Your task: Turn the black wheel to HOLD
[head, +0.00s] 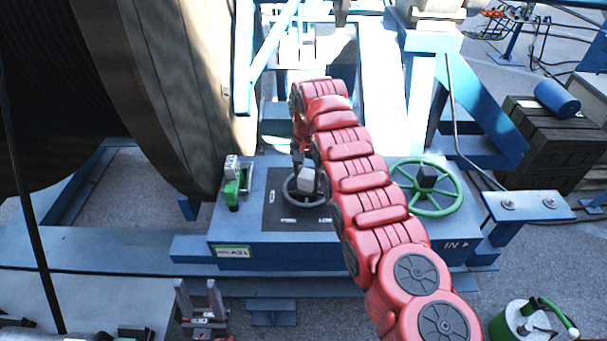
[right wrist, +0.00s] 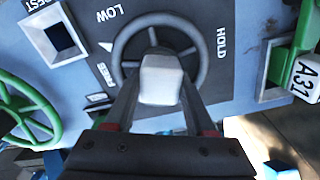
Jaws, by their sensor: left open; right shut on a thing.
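The black wheel (head: 288,190) sits on a dark panel on the blue bench, left of my red right arm. In the right wrist view its dark rim (right wrist: 203,60) shows with the words LOW, HOLD and FREE around it. A pale block (right wrist: 160,80) stands at the wheel's middle, between the fingers of my right gripper (right wrist: 160,98), which is shut on it. White marks show near FREE; which one is a pointer I cannot tell. My left gripper (head: 202,302) is open and empty, low at the left, in front of the bench.
A green wheel (head: 456,187) stands right of my right arm, and a green device (head: 234,190) with a pale top stands left of the panel. A large reel (head: 165,95) fills the upper left. A green-and-white canister (head: 515,322) is at the lower right.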

